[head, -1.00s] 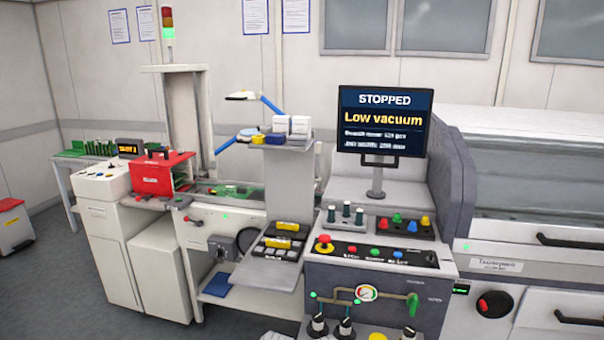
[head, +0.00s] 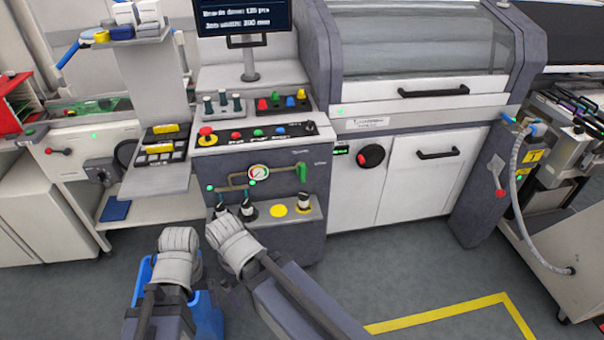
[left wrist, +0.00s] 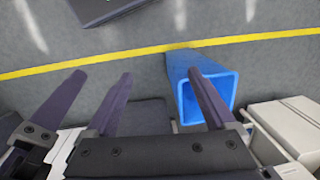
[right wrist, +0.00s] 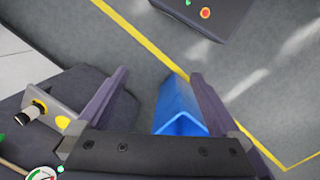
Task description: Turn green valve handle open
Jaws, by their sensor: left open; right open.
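The green valve handle (head: 302,172) stands upright at the right end of the brass pipe on the grey panel of the machine's front cabinet. One small label is above it and one to its right, too small to read. A round gauge (head: 258,173) sits on the pipe to its left. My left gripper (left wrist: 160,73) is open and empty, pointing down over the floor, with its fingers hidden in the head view. My right gripper (right wrist: 160,75) is also open and empty. Both arms are low, in front of the cabinet and apart from the handle.
A ledge with black knobs (head: 248,209) and a yellow disc (head: 279,210) juts out below the pipe. A blue bin (left wrist: 188,88) stands on the floor under my grippers. A button console (head: 252,137) is above the panel. Floor to the right is clear, with a yellow line (head: 440,313).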

